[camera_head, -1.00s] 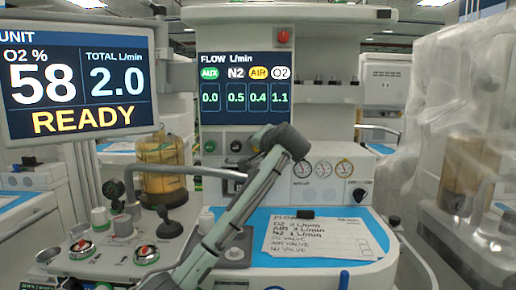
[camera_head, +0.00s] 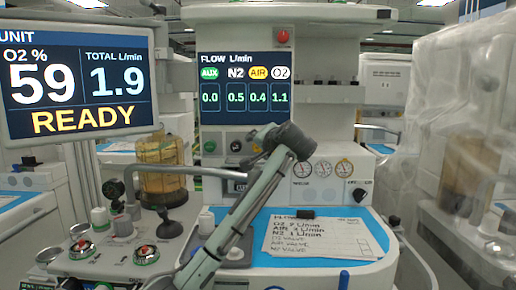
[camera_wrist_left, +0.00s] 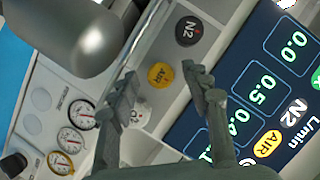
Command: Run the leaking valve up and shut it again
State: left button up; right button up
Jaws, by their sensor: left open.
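The yellow AIR valve knob (camera_wrist_left: 160,75) sits on the panel between the black N2 knob (camera_wrist_left: 187,30) and the white O2 knob (camera_wrist_left: 140,113). My left gripper (camera_wrist_left: 162,77) is open, its two fingers apart on either side of the AIR knob in the wrist view; I cannot tell whether they touch it. In the head view my left arm covers most of the gripper. The flow screen (camera_head: 244,85) reads AUX 0.0, N2 0.5, AIR 0.4, O2 1.1. The N2 knob (camera_head: 236,146) shows left of my arm. My right gripper is out of view.
A monitor (camera_head: 76,80) reads O2 59 %, total 1.9, READY. Gauges (camera_head: 323,169) sit right of my arm. A paper card (camera_head: 322,238) lies on the blue worktop. A bent metal rail (camera_head: 160,170) and a vaporiser-like amber canister (camera_head: 160,165) stand at left.

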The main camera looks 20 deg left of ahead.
pick_arm(q)
jog(key=v, duration=0.9)
jog(key=shift+s+d, duration=0.15)
jog(key=shift+s, duration=0.2)
